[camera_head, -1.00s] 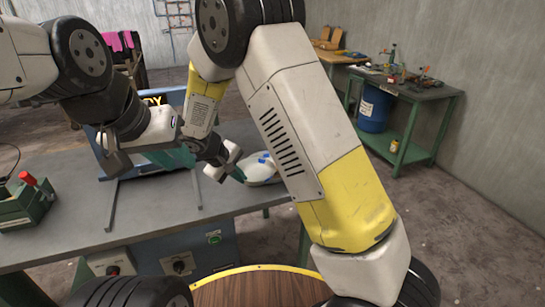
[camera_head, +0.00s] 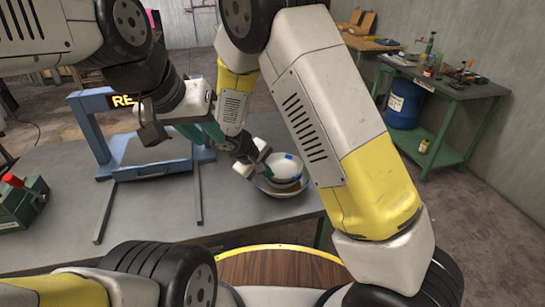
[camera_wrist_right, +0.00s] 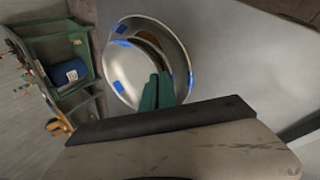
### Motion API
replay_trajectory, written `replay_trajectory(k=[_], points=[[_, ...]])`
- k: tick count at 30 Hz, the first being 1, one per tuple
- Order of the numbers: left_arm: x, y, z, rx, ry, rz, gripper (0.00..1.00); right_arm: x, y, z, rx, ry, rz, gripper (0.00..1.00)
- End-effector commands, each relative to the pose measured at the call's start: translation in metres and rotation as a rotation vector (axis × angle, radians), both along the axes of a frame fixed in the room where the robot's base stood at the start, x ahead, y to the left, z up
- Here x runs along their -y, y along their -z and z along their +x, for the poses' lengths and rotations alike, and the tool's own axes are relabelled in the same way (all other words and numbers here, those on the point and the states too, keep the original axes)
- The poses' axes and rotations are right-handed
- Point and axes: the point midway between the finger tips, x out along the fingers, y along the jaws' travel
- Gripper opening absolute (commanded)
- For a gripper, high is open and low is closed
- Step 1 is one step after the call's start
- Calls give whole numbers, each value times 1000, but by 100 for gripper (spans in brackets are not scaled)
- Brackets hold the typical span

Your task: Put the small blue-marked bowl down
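The small blue-marked bowl (camera_head: 287,165) is pale with blue patches. My right gripper (camera_head: 259,167) reaches the bowls from the left. Its teal fingers (camera_wrist_right: 157,92) are close together at the small bowl's rim and look shut on it; contact is partly hidden. My left gripper (camera_head: 203,132) is left of the bowls, its finger gap unclear.
A blue frame with a lit sign (camera_head: 150,165) stands on the grey table (camera_head: 150,222), left of the bowls. A green box (camera_head: 22,205) is at the far left. A green workbench (camera_head: 450,88) with a blue drum stands back right. The table's front middle is clear.

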Motion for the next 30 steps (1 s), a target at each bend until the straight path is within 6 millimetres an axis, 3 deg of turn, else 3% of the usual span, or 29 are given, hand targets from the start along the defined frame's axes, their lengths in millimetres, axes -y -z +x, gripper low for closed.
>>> replay_trajectory(k=[12,16,26,30], points=[[0,0,0,-1,0,0,27,-1,9,-2,1,1,-1,0],[0,0,0,-1,0,0,27,-1,9,-2,1,2,1,24],[0,0,0,-1,0,0,27,-1,9,-2,1,2,1,24],[0,0,0,-1,0,0,27,0,-1,-1,2,4,3,24]])
